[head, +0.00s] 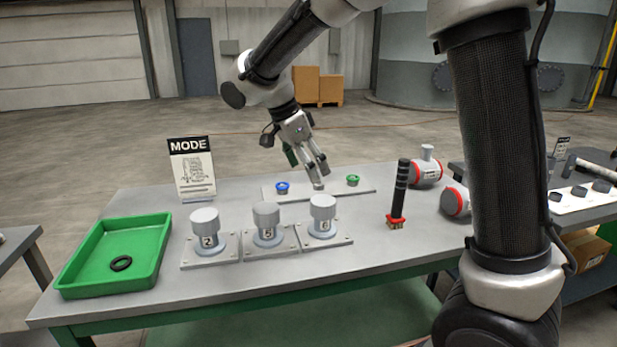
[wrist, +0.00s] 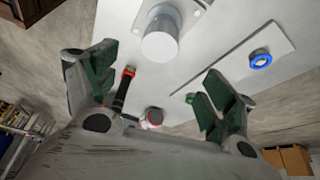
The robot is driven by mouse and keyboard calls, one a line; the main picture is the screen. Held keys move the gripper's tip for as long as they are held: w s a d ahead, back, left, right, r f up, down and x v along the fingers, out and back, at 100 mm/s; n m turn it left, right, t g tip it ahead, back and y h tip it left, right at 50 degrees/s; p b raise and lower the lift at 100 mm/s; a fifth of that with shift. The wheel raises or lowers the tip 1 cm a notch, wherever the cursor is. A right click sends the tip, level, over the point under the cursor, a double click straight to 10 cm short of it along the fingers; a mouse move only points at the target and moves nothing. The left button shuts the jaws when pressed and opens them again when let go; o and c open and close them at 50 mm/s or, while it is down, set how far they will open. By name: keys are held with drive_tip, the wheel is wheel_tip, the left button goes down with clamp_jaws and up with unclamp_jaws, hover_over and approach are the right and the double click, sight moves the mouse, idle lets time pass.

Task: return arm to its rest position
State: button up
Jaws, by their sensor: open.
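My arm reaches from the right over the grey workbench (head: 380,252). My gripper (head: 320,178) hangs above the back of the bench, between a blue button (head: 282,187) and a green button (head: 353,180) on a pale plate (head: 300,195). In the wrist view my gripper (wrist: 155,85) has its green-padded fingers spread wide apart with nothing between them. The blue button (wrist: 260,59) shows to the right of the fingers. I cannot tell whether a fingertip touches the plate.
Numbered grey knobs (head: 267,222) stand mid-bench. A green tray (head: 150,240) holds a black ring (head: 121,263). A MODE sign (head: 192,168), a black-handled brush (head: 399,195) and red-ringed grey cylinders (head: 426,172) stand around. A second table (head: 590,210) is at right.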

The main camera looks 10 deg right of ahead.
drive_tip(key=s+d+r+n+t+y, duration=0.1)
drive_tip(key=s+d+r+n+y, duration=0.1)
drive_tip(key=s+d+n, duration=0.5)
drive_tip(key=s+d+r+n+t+y, duration=0.1)
drive_tip(key=s+d+n, duration=0.7)
drive_tip(key=s, duration=1)
drive_tip(key=shift+s+d+r+t+y, duration=0.3)
drive_tip(key=shift+d+t+y, duration=0.35)
drive_tip(key=shift+d, duration=1.45)
